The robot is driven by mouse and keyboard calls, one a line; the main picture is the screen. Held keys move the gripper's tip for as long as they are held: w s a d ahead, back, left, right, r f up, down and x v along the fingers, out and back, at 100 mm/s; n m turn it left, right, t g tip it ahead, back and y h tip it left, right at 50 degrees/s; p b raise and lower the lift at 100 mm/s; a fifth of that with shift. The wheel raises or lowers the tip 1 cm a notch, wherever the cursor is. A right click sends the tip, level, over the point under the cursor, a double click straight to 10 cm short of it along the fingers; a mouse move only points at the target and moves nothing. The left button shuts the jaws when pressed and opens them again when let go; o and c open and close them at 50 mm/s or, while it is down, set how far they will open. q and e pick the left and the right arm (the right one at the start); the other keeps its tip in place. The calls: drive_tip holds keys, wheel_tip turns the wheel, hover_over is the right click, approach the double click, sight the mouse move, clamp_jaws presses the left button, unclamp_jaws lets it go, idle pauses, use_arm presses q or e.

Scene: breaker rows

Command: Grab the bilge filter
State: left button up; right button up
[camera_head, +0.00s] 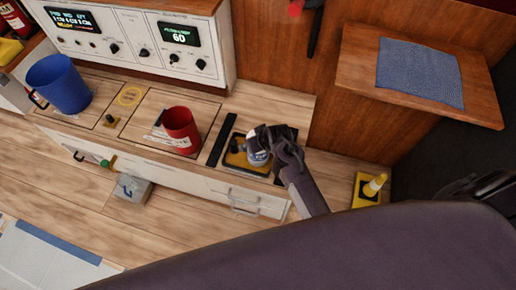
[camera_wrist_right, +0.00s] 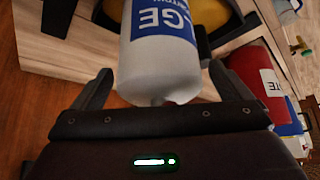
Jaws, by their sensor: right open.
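The bilge filter is a white cylinder with a blue label, and part of the word "BILGE" shows upside down on it in the right wrist view (camera_wrist_right: 162,45). In the head view the filter (camera_head: 257,157) stands on a yellow and black base (camera_head: 236,160) in a dark recess of the counter, partly hidden by my right gripper (camera_head: 268,138). In the right wrist view my right gripper (camera_wrist_right: 155,90) is open. The filter's near end lies between its two fingers, with gaps visible on both sides. My left gripper is not in view.
A red labelled container (camera_head: 181,130) stands left of the filter, and a blue bucket (camera_head: 60,83) farther left. A white control panel (camera_head: 135,45) rises behind the counter. A wooden shelf with a blue mat (camera_head: 420,72) is at right.

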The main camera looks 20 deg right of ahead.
drive_tip(key=shift+r, duration=0.1)
drive_tip(key=c, duration=1.8)
